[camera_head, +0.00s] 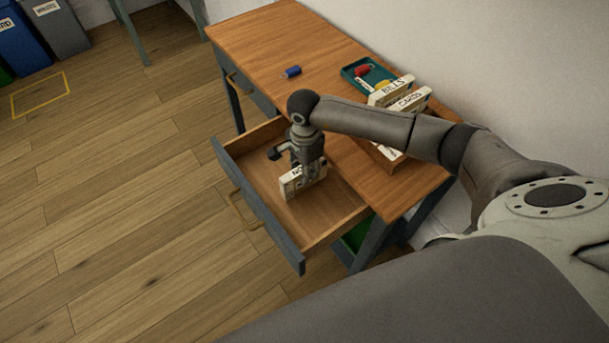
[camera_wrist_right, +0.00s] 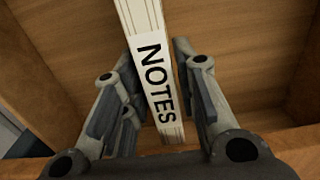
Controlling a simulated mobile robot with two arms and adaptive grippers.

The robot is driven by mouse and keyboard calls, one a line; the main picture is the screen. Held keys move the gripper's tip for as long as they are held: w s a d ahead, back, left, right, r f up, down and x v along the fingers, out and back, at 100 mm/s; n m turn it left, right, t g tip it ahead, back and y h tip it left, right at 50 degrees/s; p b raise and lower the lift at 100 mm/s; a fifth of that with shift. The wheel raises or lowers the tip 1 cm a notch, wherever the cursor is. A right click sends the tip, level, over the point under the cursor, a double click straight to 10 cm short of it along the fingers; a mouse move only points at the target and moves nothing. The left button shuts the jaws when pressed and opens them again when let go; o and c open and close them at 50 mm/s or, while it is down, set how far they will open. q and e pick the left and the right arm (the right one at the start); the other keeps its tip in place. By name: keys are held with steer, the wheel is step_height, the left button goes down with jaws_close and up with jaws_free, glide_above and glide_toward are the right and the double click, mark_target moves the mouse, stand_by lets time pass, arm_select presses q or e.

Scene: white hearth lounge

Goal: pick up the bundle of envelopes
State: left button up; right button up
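The bundle of envelopes (camera_head: 290,188) is a cream block with a white label and stands on edge inside the open drawer (camera_head: 333,205). In the right wrist view the bundle (camera_wrist_right: 136,18) runs between my fingers, and its label reads NOTES. My right gripper (camera_head: 303,165) reaches down into the drawer over the bundle. In the wrist view its fingers (camera_wrist_right: 155,75) are apart, one on each side of the bundle, with a narrow gap showing on the right side. The fingertips' depth along the bundle is partly hidden. My left gripper is not in view.
Bins (camera_head: 60,27) stand at the far left. The floor left of the drawer is clear.

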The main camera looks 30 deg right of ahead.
jaws_close()
steer(key=shift+r, duration=0.1)
